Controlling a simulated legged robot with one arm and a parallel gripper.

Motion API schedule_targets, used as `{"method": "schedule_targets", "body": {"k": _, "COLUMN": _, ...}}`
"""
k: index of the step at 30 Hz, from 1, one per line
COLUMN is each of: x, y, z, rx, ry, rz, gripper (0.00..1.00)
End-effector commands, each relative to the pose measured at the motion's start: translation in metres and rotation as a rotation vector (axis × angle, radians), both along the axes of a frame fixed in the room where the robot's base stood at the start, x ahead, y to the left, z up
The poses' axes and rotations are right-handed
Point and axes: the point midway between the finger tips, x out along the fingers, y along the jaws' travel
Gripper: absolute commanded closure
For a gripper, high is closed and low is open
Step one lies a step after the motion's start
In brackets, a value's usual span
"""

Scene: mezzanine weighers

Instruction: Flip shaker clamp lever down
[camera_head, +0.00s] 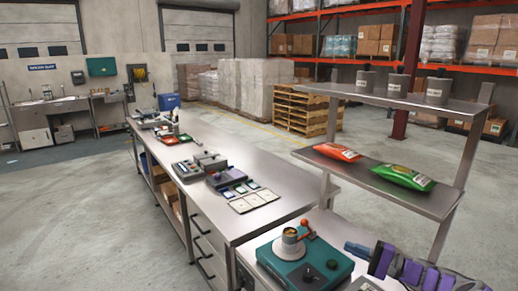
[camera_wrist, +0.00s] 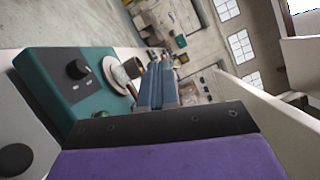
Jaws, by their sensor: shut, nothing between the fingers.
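The shaker (camera_head: 318,268) is a teal box with a black knob, at the bottom centre of the head view. A white holder with a small jar (camera_head: 290,243) sits on it. The clamp lever (camera_head: 304,224), with an orange ball end, stands up beside the jar. My gripper (camera_head: 348,245) is shut and empty, to the right of the lever and apart from it. In the wrist view the shaker (camera_wrist: 55,80) lies on the left, and my blue-grey fingers (camera_wrist: 158,75) are together beside the white holder (camera_wrist: 118,76). The lever is not clear in that view.
A steel shelf (camera_head: 440,204) with an orange bag (camera_head: 336,152) and a green bag (camera_head: 402,178) stands behind and right of the shaker. A long steel bench (camera_head: 255,165) carries several instruments and white tiles (camera_head: 254,200). Open floor lies to the left.

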Motion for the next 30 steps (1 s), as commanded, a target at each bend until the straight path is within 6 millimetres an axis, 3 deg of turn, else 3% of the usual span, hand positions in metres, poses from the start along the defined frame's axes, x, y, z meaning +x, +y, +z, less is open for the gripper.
{"method": "schedule_targets", "body": {"k": 8, "x": -0.013, "y": 0.066, "z": 0.038, "rx": -0.03, "ry": 0.005, "rz": 0.151, "gripper": 1.0}}
{"method": "schedule_targets", "body": {"k": 14, "x": -0.048, "y": 0.142, "z": 0.075, "rx": -0.108, "ry": 0.019, "rz": 0.332, "gripper": 1.0}}
{"method": "schedule_targets", "body": {"k": 18, "x": -0.093, "y": 0.2, "z": 0.097, "rx": -0.216, "ry": 0.034, "rz": 0.481, "gripper": 1.0}}
{"method": "schedule_targets", "body": {"k": 21, "x": -0.129, "y": 0.231, "z": 0.105, "rx": -0.309, "ry": 0.05, "rz": 0.573, "gripper": 1.0}}
{"method": "schedule_targets", "body": {"k": 27, "x": -0.207, "y": 0.27, "z": 0.105, "rx": -0.53, "ry": 0.08, "rz": 0.727, "gripper": 1.0}}
{"method": "schedule_targets", "body": {"k": 30, "x": -0.244, "y": 0.278, "z": 0.098, "rx": -0.656, "ry": 0.098, "rz": 0.781, "gripper": 1.0}}
